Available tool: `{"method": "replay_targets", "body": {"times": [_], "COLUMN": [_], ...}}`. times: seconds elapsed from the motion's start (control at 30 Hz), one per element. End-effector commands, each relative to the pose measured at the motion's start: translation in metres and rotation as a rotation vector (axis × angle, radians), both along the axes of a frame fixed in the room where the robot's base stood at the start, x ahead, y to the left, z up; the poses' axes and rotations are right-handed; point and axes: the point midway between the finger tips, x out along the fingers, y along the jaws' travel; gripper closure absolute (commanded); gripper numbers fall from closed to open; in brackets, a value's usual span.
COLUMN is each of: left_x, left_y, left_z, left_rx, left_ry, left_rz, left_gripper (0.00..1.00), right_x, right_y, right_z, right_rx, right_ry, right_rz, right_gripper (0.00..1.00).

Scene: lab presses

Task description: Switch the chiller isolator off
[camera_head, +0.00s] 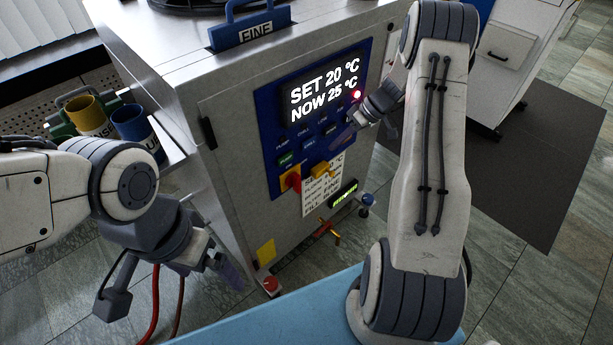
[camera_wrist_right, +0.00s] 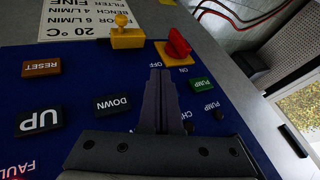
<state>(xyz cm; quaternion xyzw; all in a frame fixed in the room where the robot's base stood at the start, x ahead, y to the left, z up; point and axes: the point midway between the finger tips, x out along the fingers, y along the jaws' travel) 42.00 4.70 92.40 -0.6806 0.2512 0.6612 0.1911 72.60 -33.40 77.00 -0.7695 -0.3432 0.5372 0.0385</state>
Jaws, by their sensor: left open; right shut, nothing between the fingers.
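The chiller (camera_head: 235,150) stands in the middle of the head view, with a blue control panel (camera_head: 268,125) on its front. The isolator is a red rotary handle (camera_head: 293,180) on a yellow plate, low on the panel's left; in the right wrist view the red handle (camera_wrist_right: 178,45) shows at upper centre, near an "ON" label. My right gripper (camera_head: 345,138) is shut and empty in front of the panel. In the wrist view its fingertips (camera_wrist_right: 160,74) point towards the isolator's plate, apparently without touching the handle. My left gripper (camera_head: 170,287) is open and empty, left of the chiller.
A yellow lever (camera_wrist_right: 126,35) sits beside the isolator. DOWN (camera_wrist_right: 112,105), UP (camera_wrist_right: 38,121), RESET (camera_wrist_right: 41,67) and green PUMP (camera_wrist_right: 202,84) buttons are close to my right fingers. The lit display (camera_head: 325,88) reads SET 20 °C, NOW 25 °C. Cups (camera_head: 130,122) stand at left.

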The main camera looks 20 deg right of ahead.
Motion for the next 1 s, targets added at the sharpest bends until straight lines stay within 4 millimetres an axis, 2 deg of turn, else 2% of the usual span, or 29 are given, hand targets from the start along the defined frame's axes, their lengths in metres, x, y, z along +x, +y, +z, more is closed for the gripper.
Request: {"method": "replay_targets", "body": {"times": [0.1, 0.47, 0.67, 0.93, 1.0], "left_x": [0.000, 0.000, 0.000, 0.000, 0.000], "left_y": [0.000, 0.000, 0.000, 0.000, 0.000], "left_z": [-0.001, 0.000, 0.002, 0.005, 0.008], "left_rx": [0.000, 0.000, 0.000, 0.000, 0.000], "left_ry": [0.000, 0.000, 0.000, 0.000, 0.000], "left_rz": [0.000, 0.000, 0.000, 0.000, 0.000], "left_gripper": [0.00, 0.00, 0.00, 0.00, 0.00], "right_x": [0.000, 0.001, 0.007, 0.018, 0.017], "right_y": [-0.005, 0.000, 0.019, 0.052, 0.062], "right_z": [-0.003, -0.008, -0.033, -0.080, -0.081], "right_rx": [0.002, 0.003, 0.004, 0.003, 0.002], "right_ry": [-0.009, -0.005, -0.004, -0.003, -0.005], "right_rz": [-0.002, 0.001, 0.002, 0.002, 0.002], "right_gripper": [1.00, 1.00, 1.00, 1.00, 1.00]}}
